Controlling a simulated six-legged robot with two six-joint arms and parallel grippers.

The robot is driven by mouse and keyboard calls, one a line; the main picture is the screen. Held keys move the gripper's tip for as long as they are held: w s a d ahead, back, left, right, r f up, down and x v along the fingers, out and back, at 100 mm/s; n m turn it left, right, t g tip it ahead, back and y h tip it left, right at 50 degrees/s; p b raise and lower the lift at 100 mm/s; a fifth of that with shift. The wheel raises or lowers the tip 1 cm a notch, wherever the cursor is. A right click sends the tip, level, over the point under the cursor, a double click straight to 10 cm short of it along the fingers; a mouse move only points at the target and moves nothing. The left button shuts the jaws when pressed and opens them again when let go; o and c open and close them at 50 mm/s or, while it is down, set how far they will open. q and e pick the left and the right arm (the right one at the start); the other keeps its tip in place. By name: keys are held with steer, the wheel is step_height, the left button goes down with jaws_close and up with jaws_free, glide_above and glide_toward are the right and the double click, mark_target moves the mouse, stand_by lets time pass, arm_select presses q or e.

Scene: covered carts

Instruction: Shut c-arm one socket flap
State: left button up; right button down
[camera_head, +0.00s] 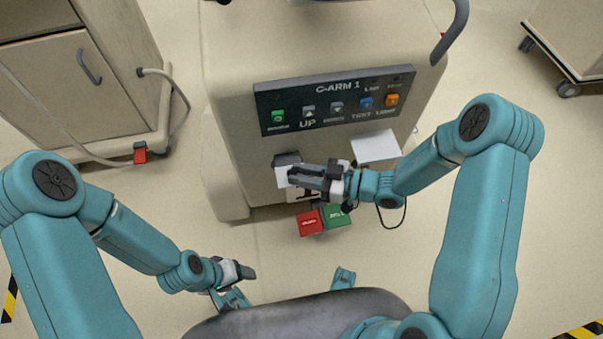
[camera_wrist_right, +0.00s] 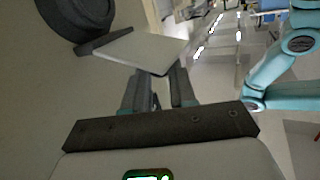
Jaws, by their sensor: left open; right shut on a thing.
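The C-ARM 1 cart (camera_head: 225,60) faces me, with a dark button panel (camera_head: 335,98) on its front. The socket flap (camera_head: 283,178) is a small pale plate below the panel, with a dark hinge piece at its top. My right gripper (camera_head: 292,175) is at this flap, shut on it. In the right wrist view the flap (camera_wrist_right: 140,48) stands out as a pale plate from a dark bar, its near edge at the fingertips. The fingers hide part of the flap and what lies behind it. My left gripper (camera_head: 242,284) is open and empty, low and left.
A white rectangular plate (camera_head: 376,147) is on the cart's front, right of the flap. A red block (camera_head: 309,223) and a green block (camera_head: 338,215) are below the right gripper. A cabinet (camera_head: 60,80) stands left, with a cable and red plug (camera_head: 140,153). Floor lies clear between.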

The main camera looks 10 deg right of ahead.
steer(key=shift+s+f+n+b, duration=0.1)
steer(key=shift+f+n+b, duration=0.15)
steer(key=shift+n+b, duration=0.05)
steer(key=shift+d, duration=0.1)
steer(key=c, duration=1.2)
jaws_free()
steer(key=shift+s, duration=0.1)
steer(key=p+v, duration=0.2)
steer(key=v, duration=1.4)
steer(key=shift+d+p, duration=0.15)
steer(key=shift+p, duration=0.2)
steer(key=shift+f, duration=0.15)
jaws_close()
steer(key=shift+f, duration=0.15)
